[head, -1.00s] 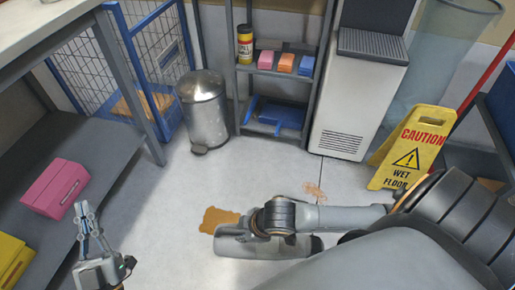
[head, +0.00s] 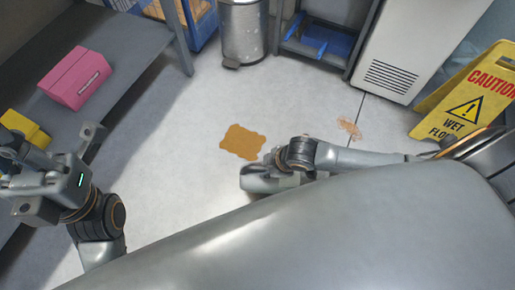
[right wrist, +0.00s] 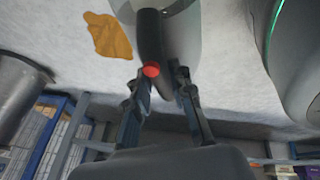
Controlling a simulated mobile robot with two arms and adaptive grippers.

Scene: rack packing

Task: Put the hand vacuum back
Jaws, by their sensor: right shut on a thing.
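The hand vacuum (head: 258,181) is a light grey body low over the floor, just below and right of an orange-brown spill in the head view. In the right wrist view its dark handle (right wrist: 150,35) and red button show between the fingers. My right gripper (right wrist: 161,84) is shut on that handle. In the head view my right gripper (head: 287,166) is mostly hidden under its wrist. My left gripper (head: 50,175) is raised at the left edge, by the bench, away from the vacuum. I cannot tell how far its fingers are apart.
The orange-brown spill (head: 243,142) and a fainter stain (head: 349,128) mark the floor. A bench (head: 125,50) with a pink box (head: 75,78) and a yellow box (head: 22,127) stands left. A metal bin (head: 243,32) and a yellow wet-floor sign (head: 465,104) stand beyond.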

